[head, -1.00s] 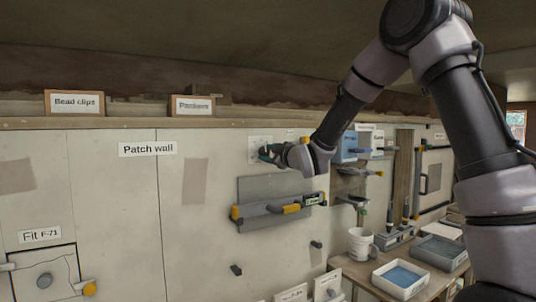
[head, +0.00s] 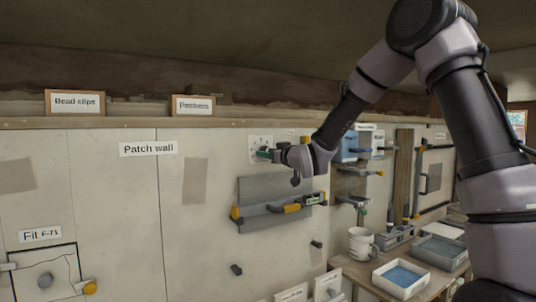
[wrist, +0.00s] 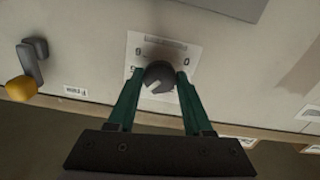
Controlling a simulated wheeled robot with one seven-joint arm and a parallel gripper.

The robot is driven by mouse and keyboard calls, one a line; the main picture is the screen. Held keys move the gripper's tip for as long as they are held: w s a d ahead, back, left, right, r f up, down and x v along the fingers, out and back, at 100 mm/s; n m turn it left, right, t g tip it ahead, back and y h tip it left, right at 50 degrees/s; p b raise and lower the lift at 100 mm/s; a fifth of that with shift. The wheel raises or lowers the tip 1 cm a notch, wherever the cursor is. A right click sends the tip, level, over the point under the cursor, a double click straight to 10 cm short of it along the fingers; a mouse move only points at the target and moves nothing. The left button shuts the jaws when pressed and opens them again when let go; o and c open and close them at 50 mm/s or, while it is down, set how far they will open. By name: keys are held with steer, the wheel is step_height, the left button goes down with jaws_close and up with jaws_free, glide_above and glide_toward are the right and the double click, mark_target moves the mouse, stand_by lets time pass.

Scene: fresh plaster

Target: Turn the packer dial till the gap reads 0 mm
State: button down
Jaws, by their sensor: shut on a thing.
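The packer dial (wrist: 160,73) is a dark grey round knob with a pale notch, on a white plate (wrist: 172,47) with small marks around it. The marks are too small to read surely; one at the right looks like a 0. In the wrist view the notch points down and a little left. My gripper (wrist: 160,76) has its two green fingers on either side of the dial, shut on it. In the head view the plate (head: 261,141) shows on the patch wall, and my gripper (head: 266,153) covers the dial.
A yellow-tipped lever (wrist: 28,70) sits on the wall beside the plate. Below the dial hangs a grey board (head: 262,190) with a yellow-ended tool (head: 285,209) across it. A bench (head: 360,272) with trays and a white mug (head: 361,242) stands at lower right.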

steer(key=shift+f, duration=0.15)
stand_by(0.4)
steer(key=shift+c, duration=1.5)
jaws_free()
steer(key=v, duration=1.1)
steer(key=shift+w, duration=0.1)
